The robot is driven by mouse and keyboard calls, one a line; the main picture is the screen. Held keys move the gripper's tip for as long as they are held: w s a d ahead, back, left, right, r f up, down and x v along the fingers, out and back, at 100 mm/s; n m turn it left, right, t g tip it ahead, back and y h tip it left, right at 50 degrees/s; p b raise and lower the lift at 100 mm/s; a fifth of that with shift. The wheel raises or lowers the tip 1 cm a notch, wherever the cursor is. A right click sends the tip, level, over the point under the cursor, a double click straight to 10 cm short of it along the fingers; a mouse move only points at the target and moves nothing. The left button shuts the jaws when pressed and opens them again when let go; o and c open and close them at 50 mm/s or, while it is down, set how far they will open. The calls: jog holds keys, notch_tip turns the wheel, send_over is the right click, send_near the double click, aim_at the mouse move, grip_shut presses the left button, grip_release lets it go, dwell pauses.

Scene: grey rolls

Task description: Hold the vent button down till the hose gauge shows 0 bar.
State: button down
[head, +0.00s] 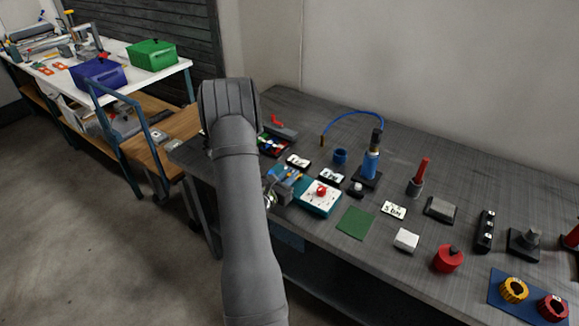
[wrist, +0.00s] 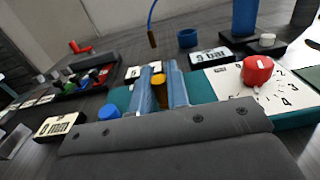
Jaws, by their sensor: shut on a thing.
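My gripper (wrist: 160,78) is at the teal box's left end; its bluish fingers appear closed around a small yellow-orange piece (wrist: 158,80). The teal box (head: 312,208) carries a white dial plate with a red knob (head: 321,190), also in the wrist view (wrist: 257,70). A blue cylinder (head: 371,166) stands on a black base, with a blue hose (head: 352,113) arching left. A pale button (head: 357,187) is in front of it, apart from my gripper; whether it is the vent button is unclear.
Other display plates (head: 298,160) lie nearby. A blue cup (head: 340,156), a green pad (head: 356,222), a white block (head: 406,240) and a red pot (head: 448,258) stand on the grey bench. A tray of coloured parts (wrist: 85,85) lies behind left.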

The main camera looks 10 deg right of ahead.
jog(key=shift+w+a+r, duration=0.1)
jog(key=shift+w+r, duration=0.15)
jog(key=shift+r, duration=0.75)
jog(key=m, duration=0.1)
jog(key=d+m+g, duration=0.1)
jog(key=m+g, duration=0.1)
jog(key=shift+s+d+r+m+h, duration=0.15)
jog(key=shift+d+r+m+h, duration=0.15)
jog(key=shift+d+m, duration=0.1)
jog(key=m+g, duration=0.1)
jog(key=m, duration=0.1)
jog(key=d+m+g, duration=0.1)
jog(key=shift+s+r+m, duration=0.1)
jog(key=shift+r+m, duration=0.05)
jog(key=shift+m, duration=0.25)
jog(key=shift+r+m+g+y, duration=0.1)
jog(key=shift+m+g+y, duration=0.4)
jog(key=shift+m, duration=0.7)
jog(key=m, duration=0.1)
jog(key=m+y, duration=0.1)
jog(key=m+g, duration=0.1)
jog(key=shift+a+r+m+y, duration=0.25)
jog(key=shift+r+m+y, duration=0.05)
jog(key=shift+m, duration=0.1)
jog(key=w+a+r+m+t+y, duration=0.1)
jog(key=w+a+r+m+y, duration=0.3)
jog(key=m, duration=0.7)
jog(key=a+r+y, duration=0.2)
jog(key=a+r, duration=0.1)
jog(key=shift+w, duration=0.4)
